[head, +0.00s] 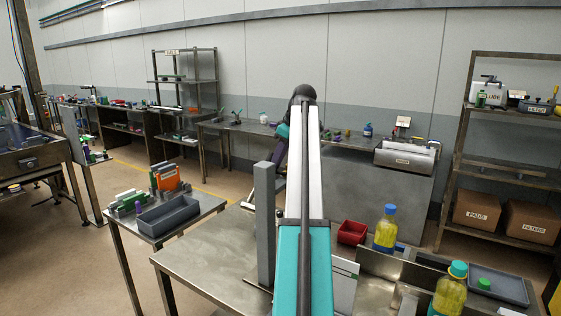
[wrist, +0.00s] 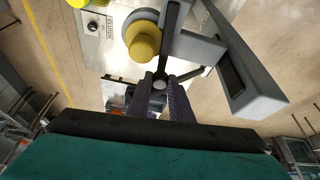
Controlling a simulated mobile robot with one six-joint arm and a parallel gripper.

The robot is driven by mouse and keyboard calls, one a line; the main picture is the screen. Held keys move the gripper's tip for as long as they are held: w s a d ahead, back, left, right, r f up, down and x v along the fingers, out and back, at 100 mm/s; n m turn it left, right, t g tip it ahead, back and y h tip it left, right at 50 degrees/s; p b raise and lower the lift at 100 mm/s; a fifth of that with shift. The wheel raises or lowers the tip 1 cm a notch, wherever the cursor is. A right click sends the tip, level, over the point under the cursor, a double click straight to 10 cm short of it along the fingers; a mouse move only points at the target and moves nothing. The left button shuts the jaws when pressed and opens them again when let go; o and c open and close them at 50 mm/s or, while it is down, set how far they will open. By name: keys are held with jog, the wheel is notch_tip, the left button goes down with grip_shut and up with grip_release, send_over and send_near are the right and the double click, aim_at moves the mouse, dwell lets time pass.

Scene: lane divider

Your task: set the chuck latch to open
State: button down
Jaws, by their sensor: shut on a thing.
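In the wrist view, my gripper (wrist: 160,88) is shut on the rounded grey end of a dark lever (wrist: 172,50), which looks like the chuck latch. The lever runs up from between the fingers along a grey machine body (wrist: 197,46). A yellow round part (wrist: 143,40) sits just left of the lever. In the head view, my own arm hides the gripper and the latch. I cannot tell the latch's setting.
In the wrist view, a long grey block (wrist: 235,75) juts out right of the fingers. In the head view, a metal table (head: 205,262) carries a grey post (head: 264,225); yellow bottles (head: 385,230) and a red bin (head: 352,232) stand right of my arm. Open floor shows at left.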

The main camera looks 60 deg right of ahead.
jog(key=c, duration=1.6)
grip_release()
jog(key=shift+s, duration=0.1)
jog(key=shift+b+v, duration=0.3)
jog(key=shift+v, duration=0.45)
jog(key=shift+p+v, duration=1.75)
jog(key=shift+v, duration=4.4)
